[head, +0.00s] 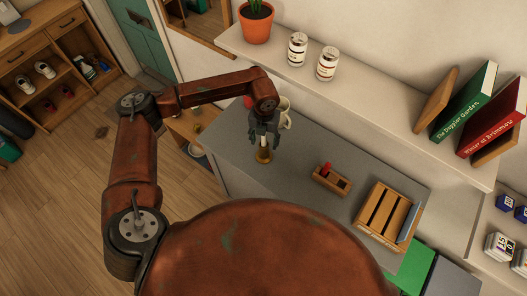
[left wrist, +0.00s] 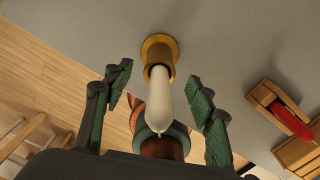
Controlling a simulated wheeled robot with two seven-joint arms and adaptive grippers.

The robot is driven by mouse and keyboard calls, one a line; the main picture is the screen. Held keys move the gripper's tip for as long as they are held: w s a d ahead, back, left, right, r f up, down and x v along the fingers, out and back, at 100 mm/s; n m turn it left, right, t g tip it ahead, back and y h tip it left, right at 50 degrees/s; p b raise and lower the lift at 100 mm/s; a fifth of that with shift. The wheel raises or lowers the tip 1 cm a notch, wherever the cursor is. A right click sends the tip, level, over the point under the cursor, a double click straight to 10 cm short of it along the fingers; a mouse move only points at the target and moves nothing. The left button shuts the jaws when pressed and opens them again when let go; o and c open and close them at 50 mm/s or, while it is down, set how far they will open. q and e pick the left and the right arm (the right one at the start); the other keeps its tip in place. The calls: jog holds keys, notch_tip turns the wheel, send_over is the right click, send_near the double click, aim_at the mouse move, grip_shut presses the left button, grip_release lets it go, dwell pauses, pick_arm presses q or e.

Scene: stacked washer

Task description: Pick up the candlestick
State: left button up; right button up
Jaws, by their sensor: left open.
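The candlestick (head: 264,156) has a brass base and stands on the grey counter with a white candle (head: 263,142) in it. My left gripper (head: 264,143) is above it, pointing down, with its fingers around the candle. In the left wrist view, the brass holder (left wrist: 159,52) and the white candle (left wrist: 159,100) lie between the two open green-padded fingers (left wrist: 160,105). I see a gap on both sides, so neither finger touches the candle. My right gripper is not in view.
On the grey counter (head: 300,150), a white mug (head: 286,115) stands close behind my left gripper. A small wooden box with a red item (head: 328,170) and a slatted wooden rack (head: 385,215) are to the right. A shelf (head: 370,90) runs along the wall.

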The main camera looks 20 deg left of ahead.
aim_at(264, 151)
pick_arm(q)
jog(key=f, duration=0.3)
jog(key=shift+w, duration=0.25)
jog(key=shift+s+a+f, duration=0.1)
jog(key=shift+f, duration=0.15)
jog(key=shift+s, duration=0.1)
jog(key=shift+c, duration=1.3)
jog(key=c, duration=0.5)
grip_shut()
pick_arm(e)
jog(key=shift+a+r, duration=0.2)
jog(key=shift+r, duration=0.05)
